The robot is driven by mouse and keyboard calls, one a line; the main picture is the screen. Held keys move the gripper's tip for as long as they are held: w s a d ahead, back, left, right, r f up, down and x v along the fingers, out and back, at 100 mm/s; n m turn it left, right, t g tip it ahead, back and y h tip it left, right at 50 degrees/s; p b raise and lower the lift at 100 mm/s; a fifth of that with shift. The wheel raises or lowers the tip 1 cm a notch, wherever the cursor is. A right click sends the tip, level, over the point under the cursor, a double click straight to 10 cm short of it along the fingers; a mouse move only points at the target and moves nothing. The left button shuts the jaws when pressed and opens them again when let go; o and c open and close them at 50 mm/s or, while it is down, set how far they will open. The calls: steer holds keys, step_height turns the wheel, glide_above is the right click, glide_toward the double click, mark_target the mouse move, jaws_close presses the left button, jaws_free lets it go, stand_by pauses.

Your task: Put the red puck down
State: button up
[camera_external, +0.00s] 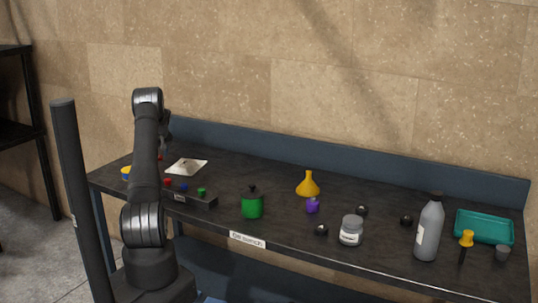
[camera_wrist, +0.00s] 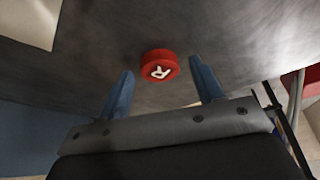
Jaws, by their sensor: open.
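The red puck, marked with a white R, shows in the wrist view (camera_wrist: 159,64) against the dark bench top. It lies in the gap just beyond my gripper (camera_wrist: 162,72), whose two blue-grey fingers are spread wide, one on each side. Both fingers look apart from the puck. In the external view my gripper (camera_external: 164,147) is low over the bench's left back part, mostly hidden behind my arm. A small bit of red (camera_external: 160,156) shows beneath it, too small to make out.
A white sheet (camera_external: 186,167) lies right of my gripper. A control box (camera_external: 190,196) with coloured buttons sits at the front edge. A green pot (camera_external: 252,203), yellow funnel (camera_external: 308,185), grey bottle (camera_external: 429,230) and teal tray (camera_external: 485,227) stand farther right. A raised back panel (camera_external: 350,163) borders the bench.

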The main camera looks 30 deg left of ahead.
steer(key=v, duration=1.2)
steer(key=x, duration=1.2)
steer(key=shift+f, duration=0.3)
step_height(320, 180, up, 3)
steer(key=shift+r, duration=0.75)
steer(key=shift+f, duration=0.1)
